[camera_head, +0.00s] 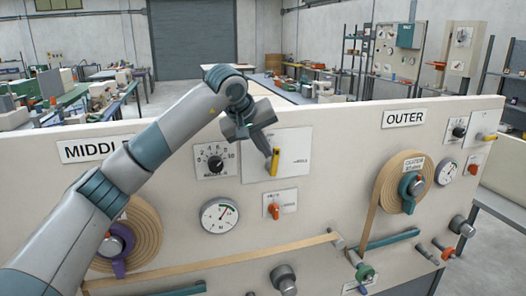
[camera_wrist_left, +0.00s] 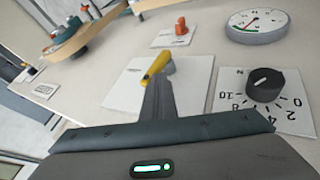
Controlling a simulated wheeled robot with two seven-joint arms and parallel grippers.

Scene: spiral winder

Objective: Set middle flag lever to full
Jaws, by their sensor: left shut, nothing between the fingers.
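The middle flag lever (camera_head: 275,161) is a small yellow handle on a white plate (camera_head: 294,146) in the panel section under the sign that reads MIDDL (camera_head: 95,149), partly covered by my arm. In the head view the lever stands nearly upright. My left gripper (camera_head: 269,153) is shut and empty, its fingertips at the lever's upper left side. In the left wrist view the yellow lever (camera_wrist_left: 156,69) lies just beyond the fingertips (camera_wrist_left: 158,82); I cannot tell whether they touch it. My right gripper is not in view.
Left of the lever plate is a black numbered knob (camera_head: 215,163). Below are a dial gauge (camera_head: 220,215) and an orange switch (camera_head: 274,211). Tape reels (camera_head: 148,235) flank the section, and a tape strip (camera_head: 240,259) runs low across the panel. The OUTER section (camera_head: 404,118) lies to the right.

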